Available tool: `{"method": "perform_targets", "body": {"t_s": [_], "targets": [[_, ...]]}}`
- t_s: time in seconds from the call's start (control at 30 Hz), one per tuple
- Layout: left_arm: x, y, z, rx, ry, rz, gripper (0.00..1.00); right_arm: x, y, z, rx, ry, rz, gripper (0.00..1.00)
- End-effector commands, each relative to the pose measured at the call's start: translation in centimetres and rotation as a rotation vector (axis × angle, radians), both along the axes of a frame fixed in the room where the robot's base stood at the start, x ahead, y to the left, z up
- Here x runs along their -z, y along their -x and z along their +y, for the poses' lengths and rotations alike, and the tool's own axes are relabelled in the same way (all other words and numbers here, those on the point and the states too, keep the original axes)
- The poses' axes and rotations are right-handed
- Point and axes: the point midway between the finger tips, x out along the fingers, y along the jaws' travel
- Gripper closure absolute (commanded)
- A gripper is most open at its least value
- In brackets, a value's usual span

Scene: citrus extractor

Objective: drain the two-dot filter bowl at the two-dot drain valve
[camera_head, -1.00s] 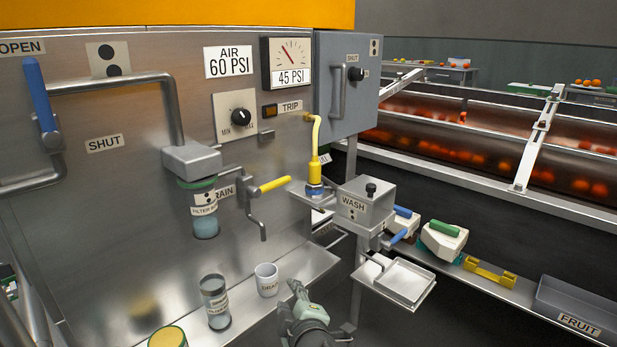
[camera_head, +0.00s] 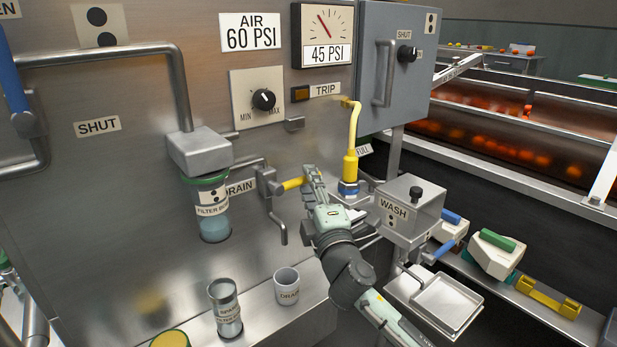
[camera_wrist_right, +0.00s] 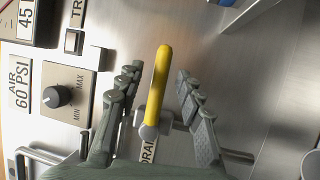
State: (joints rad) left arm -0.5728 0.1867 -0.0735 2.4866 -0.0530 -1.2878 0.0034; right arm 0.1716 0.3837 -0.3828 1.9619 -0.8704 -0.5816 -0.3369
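The two-dot filter bowl (camera_head: 213,222), with bluish liquid in it, hangs under a grey metal head on the steel panel. To its right is the drain valve (camera_head: 266,182), marked DRAIN, with a yellow lever (camera_head: 291,184) pointing right and a spout bent downward. My right gripper (camera_head: 312,180) is at the lever's outer end. In the right wrist view the lever (camera_wrist_right: 158,90) lies between the two fingers of the right gripper (camera_wrist_right: 158,73), with gaps on both sides, so it is open. My left gripper is not in view.
A spare filter bowl (camera_head: 226,308) stands on the shelf left of the cup. A blue lever (camera_head: 17,90) is at the far left. The WASH box (camera_head: 409,211) and a yellow hose fitting (camera_head: 351,165) are close to my right arm.

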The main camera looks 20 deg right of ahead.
Motion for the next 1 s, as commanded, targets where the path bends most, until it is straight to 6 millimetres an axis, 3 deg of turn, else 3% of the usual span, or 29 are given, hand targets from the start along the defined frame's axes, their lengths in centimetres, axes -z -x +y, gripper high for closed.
{"method": "perform_targets", "body": {"t_s": [0.2,0.5,0.8,1.0], "targets": [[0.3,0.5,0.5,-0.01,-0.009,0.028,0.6,-0.4,-2.1,-0.1,0.0,0.0,0.0,0.63],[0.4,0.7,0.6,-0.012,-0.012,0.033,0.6,-0.3,-2.4,-0.1,0.0,-0.001,0.002,0.63],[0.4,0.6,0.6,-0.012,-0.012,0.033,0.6,-0.3,-2.3,-0.1,0.0,-0.001,0.002,1.0],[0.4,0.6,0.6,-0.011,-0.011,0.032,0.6,-0.3,-2.3,-0.1,0.0,-0.001,0.002,1.0]]}}
